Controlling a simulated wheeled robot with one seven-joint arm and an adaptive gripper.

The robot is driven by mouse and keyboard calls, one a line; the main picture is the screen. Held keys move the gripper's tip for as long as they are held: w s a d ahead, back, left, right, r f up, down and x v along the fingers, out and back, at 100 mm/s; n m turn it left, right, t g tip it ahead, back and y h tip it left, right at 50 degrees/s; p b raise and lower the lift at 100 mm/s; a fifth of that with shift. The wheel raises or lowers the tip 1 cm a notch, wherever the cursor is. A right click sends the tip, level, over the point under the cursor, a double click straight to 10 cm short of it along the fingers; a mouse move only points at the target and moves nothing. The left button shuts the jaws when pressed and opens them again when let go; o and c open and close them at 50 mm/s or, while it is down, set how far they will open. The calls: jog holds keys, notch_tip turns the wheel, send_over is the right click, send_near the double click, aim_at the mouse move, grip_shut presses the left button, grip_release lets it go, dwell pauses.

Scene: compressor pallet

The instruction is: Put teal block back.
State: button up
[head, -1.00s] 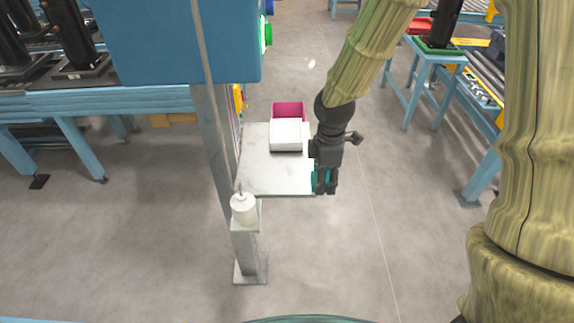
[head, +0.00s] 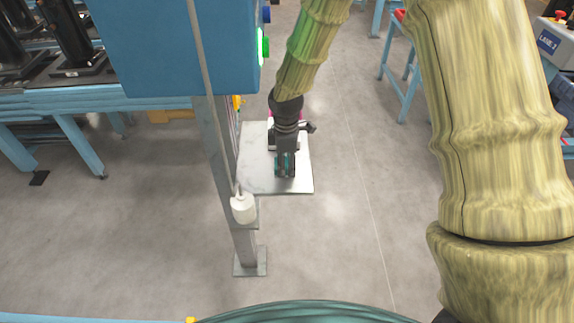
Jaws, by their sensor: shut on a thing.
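My gripper (head: 285,172) is over the white shelf plate (head: 250,177), pointing down, in the head view. It is shut on the teal block (head: 278,166), of which only small teal parts show around the dark fingers. I cannot tell whether the block touches the plate or hangs just above it. The white box on the plate is mostly hidden behind my gripper. Only a sliver of the magenta bin (head: 271,116) shows beyond it.
A grey post (head: 223,150) with a blue cabinet (head: 170,45) stands left of the plate. Blue benches (head: 110,104) stand at left. Open floor lies right and in front of the plate.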

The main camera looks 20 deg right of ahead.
aim_at(286, 162)
jog(key=shift+f+p, duration=0.3)
jog(key=shift+f, duration=0.8)
jog(key=o, duration=0.9)
jog(key=shift+r, duration=0.1)
jog(key=shift+r+b, duration=1.7)
jog(key=shift+r, duration=4.25)
